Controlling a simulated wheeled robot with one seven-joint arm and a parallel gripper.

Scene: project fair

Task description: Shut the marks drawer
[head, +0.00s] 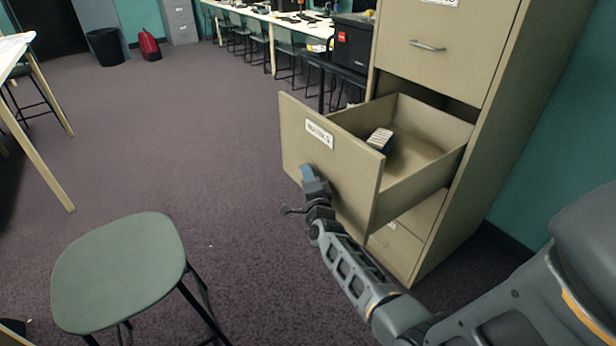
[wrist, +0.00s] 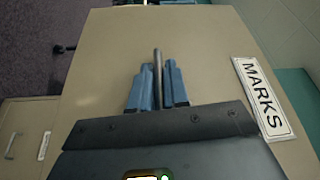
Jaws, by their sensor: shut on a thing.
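The marks drawer (head: 330,165) is pulled well out of the tall beige cabinet (head: 490,130). In the wrist view its front (wrist: 205,50) fills most of the picture, with the label "MARKS" (wrist: 264,97) at the right. My gripper (head: 308,176) is at the drawer's front, below the label. In the wrist view, my gripper's blue fingers (wrist: 157,85) are closed around the thin grey bar handle (wrist: 157,68). In the head view the handle is hidden by my gripper. A small box-like item (head: 380,139) lies inside the drawer.
A closed drawer (head: 440,60) is above and another (head: 395,240) below. A green stool (head: 120,270) stands at the lower left, apart from the cabinet. A long table with chairs (head: 265,25) runs along the back. Carpet (head: 190,130) between them is clear.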

